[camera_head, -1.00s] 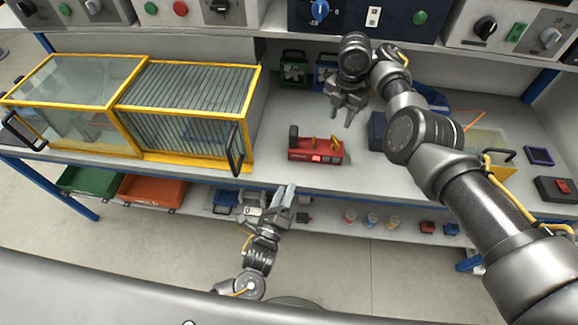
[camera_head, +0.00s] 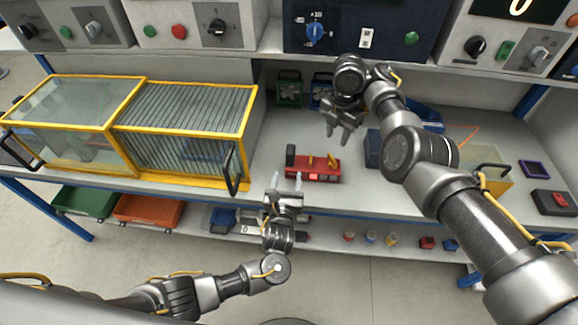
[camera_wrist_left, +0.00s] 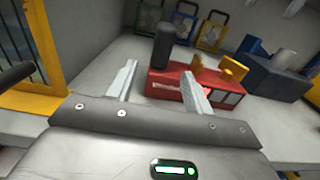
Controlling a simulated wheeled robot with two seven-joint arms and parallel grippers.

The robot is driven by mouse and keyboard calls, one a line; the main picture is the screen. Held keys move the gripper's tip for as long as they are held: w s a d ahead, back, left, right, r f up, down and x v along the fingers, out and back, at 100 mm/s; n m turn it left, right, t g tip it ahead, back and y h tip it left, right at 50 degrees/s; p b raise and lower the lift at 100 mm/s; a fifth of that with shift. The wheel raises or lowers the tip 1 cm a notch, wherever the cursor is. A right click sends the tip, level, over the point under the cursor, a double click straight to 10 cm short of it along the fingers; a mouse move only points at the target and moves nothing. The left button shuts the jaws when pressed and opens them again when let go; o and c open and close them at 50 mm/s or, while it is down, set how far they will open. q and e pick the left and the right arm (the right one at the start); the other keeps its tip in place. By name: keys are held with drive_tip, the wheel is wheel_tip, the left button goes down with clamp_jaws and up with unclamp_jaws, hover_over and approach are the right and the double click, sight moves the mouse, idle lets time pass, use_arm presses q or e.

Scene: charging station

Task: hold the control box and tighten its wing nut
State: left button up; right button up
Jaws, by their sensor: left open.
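The control box looks to be the red box (camera_head: 322,176) on the bench top, with a dark upright cylinder at its left end and yellow parts on top. The yellow piece at its right (camera_wrist_left: 234,67) looks like the wing nut. My left gripper (camera_head: 287,181) is open and empty at the bench's front edge, just in front of the box's left part. In the left wrist view its fingers (camera_wrist_left: 160,75) point at the box, apart from each other; contact cannot be told. My right gripper (camera_head: 340,133) hangs open and empty above and behind the box.
A yellow-framed cabinet (camera_head: 180,90) with a handle stands left of the box. A dark blue block (camera_head: 373,150) is to the right, beside my right arm. Green and blue framed items (camera_head: 290,90) stand at the back. Control panels (camera_head: 350,28) run above.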

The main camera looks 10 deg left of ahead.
sight(289, 164)
use_arm(q)
drive_tip(key=w, duration=0.8)
drive_tip(key=shift+w, duration=0.35)
